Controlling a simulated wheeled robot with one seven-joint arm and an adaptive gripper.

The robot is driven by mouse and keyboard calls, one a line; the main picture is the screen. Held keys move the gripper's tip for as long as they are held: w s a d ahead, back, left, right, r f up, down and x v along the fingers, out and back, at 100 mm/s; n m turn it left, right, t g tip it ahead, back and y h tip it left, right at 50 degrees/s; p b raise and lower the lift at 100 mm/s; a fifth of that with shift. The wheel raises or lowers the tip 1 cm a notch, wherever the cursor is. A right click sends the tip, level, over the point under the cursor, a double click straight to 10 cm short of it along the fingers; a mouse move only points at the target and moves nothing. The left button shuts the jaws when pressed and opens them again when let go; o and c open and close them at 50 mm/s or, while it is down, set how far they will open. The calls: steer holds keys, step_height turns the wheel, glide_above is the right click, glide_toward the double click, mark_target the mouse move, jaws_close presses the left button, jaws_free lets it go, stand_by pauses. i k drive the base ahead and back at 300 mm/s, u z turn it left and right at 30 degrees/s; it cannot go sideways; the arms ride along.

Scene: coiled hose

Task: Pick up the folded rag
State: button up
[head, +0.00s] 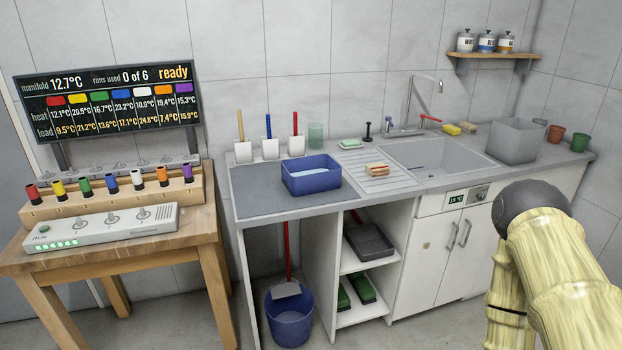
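A small folded cloth with orange-red and pale layers (377,168), which looks like the folded rag, lies on the ribbed drainboard (368,186) left of the sink. It is small in the head view, and its exact folds cannot be made out. Nothing touches it from above. My arm shows at the lower right, well to the right of the rag and nearer the camera. My gripper is not in view.
A blue basin (311,174) stands close left of the rag. A flat green-and-white item (350,144) lies behind it. The sink (432,160) with its faucet is to the right, then a grey bin (515,140). A wooden table (110,250) stands at left.

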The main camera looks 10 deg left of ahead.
mark_target(375, 170)
steer(key=u, duration=0.05)
steer(key=k, duration=0.6)
steer(key=u, duration=0.65)
steer(key=i, duration=0.65)
steer(key=u, duration=0.65)
steer(key=i, duration=1.15)
steer(key=z, duration=0.85)
steer(key=i, duration=0.7)
steer(key=z, duration=0.5)
